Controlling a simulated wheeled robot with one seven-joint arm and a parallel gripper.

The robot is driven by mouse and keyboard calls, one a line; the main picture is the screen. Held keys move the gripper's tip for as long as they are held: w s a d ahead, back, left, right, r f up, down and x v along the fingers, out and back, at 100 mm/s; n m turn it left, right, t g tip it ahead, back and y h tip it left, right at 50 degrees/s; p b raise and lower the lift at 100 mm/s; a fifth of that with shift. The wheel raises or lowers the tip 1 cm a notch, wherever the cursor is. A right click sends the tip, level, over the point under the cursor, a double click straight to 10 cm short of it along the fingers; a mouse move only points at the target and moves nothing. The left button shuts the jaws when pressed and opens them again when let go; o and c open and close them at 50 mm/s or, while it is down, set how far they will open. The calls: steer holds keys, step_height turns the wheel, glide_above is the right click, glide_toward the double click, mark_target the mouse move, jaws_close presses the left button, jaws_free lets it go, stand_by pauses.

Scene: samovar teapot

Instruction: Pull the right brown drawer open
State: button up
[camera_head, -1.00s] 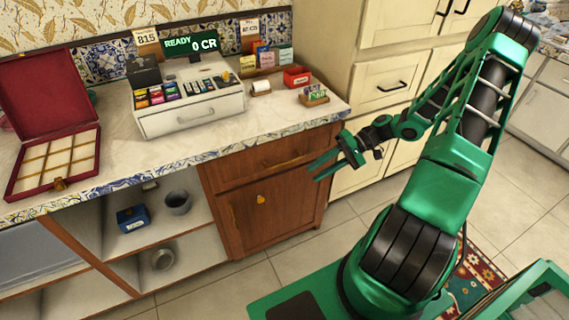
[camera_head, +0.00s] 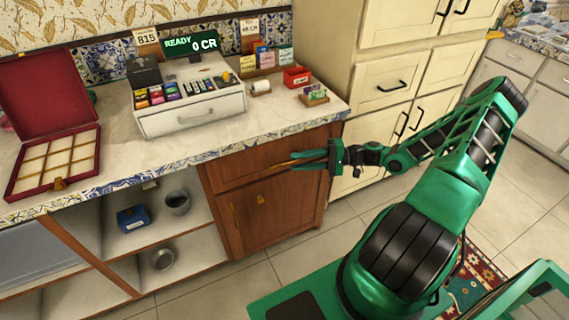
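The brown drawer (camera_head: 234,174) is the upper front of the wooden cabinet under the counter's right end. It looks shut, flush with the cabinet. Its brass handle (camera_head: 281,164) is partly hidden by my gripper. My gripper (camera_head: 294,161) is in front of the drawer's right half, coming from the right, its two green fingers pointing left. The fingers are apart, one above and one below the handle's height. I cannot tell whether they touch the handle.
Below the drawer is a brown cabinet door (camera_head: 275,215) with a small brass knob. The counter (camera_head: 200,148) overhangs above and carries a cash register (camera_head: 190,118) and an open red box (camera_head: 50,120). Cream cabinets (camera_head: 385,85) stand to the right.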

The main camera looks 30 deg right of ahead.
mark_target(286, 163)
steer(key=shift+x, duration=2.55)
jaws_close()
